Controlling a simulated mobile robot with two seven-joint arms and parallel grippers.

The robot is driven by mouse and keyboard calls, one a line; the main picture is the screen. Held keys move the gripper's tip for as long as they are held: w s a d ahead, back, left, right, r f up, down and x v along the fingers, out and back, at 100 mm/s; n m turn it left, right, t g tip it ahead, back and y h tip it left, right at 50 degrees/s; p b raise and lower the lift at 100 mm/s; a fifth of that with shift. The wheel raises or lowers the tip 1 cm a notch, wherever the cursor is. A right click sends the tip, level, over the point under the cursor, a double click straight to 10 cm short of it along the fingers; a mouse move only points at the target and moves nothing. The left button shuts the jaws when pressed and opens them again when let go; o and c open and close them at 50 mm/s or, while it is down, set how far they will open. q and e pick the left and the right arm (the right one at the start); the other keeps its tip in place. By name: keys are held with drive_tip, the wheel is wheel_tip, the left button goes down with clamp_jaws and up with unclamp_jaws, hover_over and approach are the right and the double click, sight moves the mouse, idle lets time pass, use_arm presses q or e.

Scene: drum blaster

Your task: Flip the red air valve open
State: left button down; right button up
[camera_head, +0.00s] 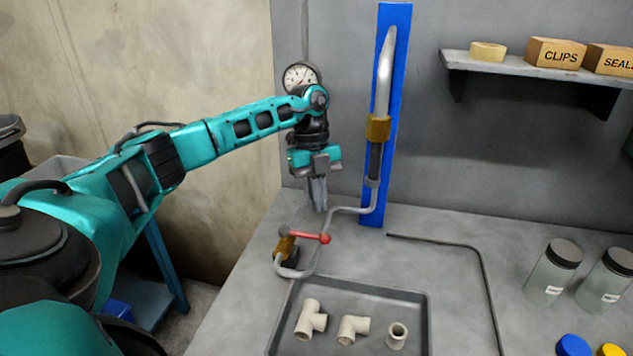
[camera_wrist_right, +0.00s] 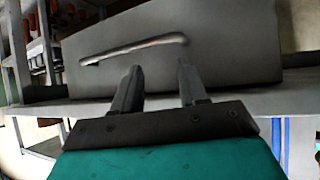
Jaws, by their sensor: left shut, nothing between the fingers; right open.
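The red air valve handle (camera_head: 311,237) is a short red lever with a ball end, pointing right from a brass valve body (camera_head: 285,247) on a bent grey pipe at the table's left side. My left gripper (camera_head: 318,208) points down, shut and empty, just above and behind the red lever in the head view. I cannot tell whether it touches the lever. My right gripper (camera_wrist_right: 158,78) shows in the right wrist view, open, with nothing between its fingers. It is away from the valve, which does not show in that view.
A tray (camera_head: 420,318) with several pale pipe fittings lies in front of the valve. A blue board (camera_head: 397,110) with a pipe stands behind. A gauge (camera_head: 300,76) is on the wall. A grey panel (camera_wrist_right: 230,65) faces my right gripper.

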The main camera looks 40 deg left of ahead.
sight(304, 235)
use_arm(q)
drive_tip(key=shift+x, duration=2)
